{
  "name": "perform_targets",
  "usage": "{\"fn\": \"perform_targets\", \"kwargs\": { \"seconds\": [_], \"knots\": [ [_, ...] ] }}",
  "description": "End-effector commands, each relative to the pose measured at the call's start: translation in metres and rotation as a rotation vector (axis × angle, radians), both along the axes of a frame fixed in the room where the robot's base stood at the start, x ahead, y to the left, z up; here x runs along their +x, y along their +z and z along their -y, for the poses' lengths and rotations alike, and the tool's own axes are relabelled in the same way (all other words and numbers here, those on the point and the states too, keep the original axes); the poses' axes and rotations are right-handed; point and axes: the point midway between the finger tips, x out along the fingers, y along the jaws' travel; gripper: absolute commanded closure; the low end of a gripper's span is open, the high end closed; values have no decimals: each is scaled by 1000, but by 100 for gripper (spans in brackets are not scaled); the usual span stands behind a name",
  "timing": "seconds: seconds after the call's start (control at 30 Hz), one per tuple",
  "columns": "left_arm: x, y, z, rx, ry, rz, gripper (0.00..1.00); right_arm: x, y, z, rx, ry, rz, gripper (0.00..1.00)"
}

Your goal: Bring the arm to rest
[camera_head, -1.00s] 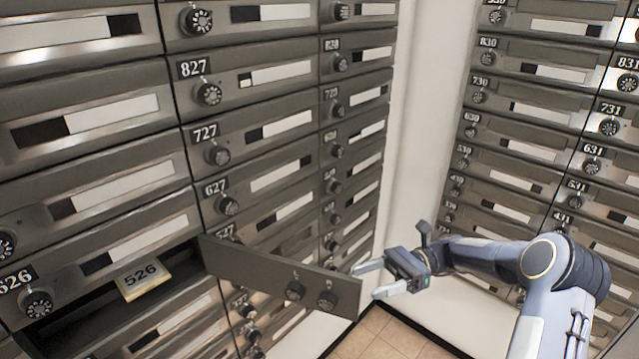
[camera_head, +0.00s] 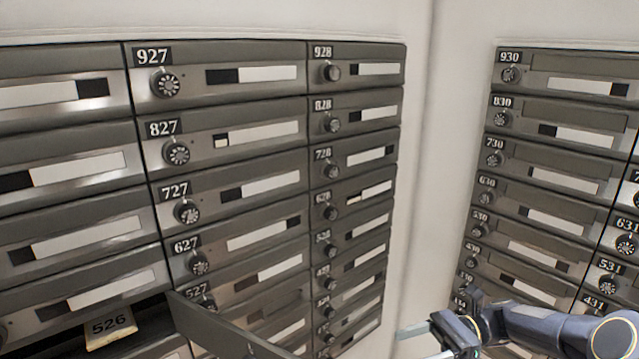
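My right gripper (camera_head: 418,346) is at the bottom edge, right of centre, partly cut off by the frame. Its two pale fingers point left and are apart, with nothing seen between them. The open grey mailbox door (camera_head: 225,330) sticks out from the left cabinet at the bottom, and its outer end is cut off. The gripper is to the right of this door, with a gap between them. A yellow-edged tag marked 526 (camera_head: 110,327) shows at the open compartment at bottom left. My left gripper is not in view.
The left mailbox cabinet (camera_head: 225,54) has numbered boxes with round dials. A second cabinet (camera_head: 580,62) stands on the right, behind my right arm. A pale bare wall (camera_head: 440,150) fills the corner between them.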

Motion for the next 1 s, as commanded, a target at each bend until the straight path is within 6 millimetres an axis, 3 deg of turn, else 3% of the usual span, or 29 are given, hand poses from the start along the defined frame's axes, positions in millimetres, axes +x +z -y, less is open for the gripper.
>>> {"fn": "perform_targets", "kwargs": {
  "seconds": [0.27,0.57,0.8,1.0],
  "knots": [
    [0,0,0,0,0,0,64,-20,19,-8,-105,21,136,34],
    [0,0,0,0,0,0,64,-67,45,-15,-314,76,435,34],
    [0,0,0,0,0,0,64,-141,59,-11,-591,203,899,34],
    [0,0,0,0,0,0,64,-200,50,2,-815,360,1333,34]
  ]
}}
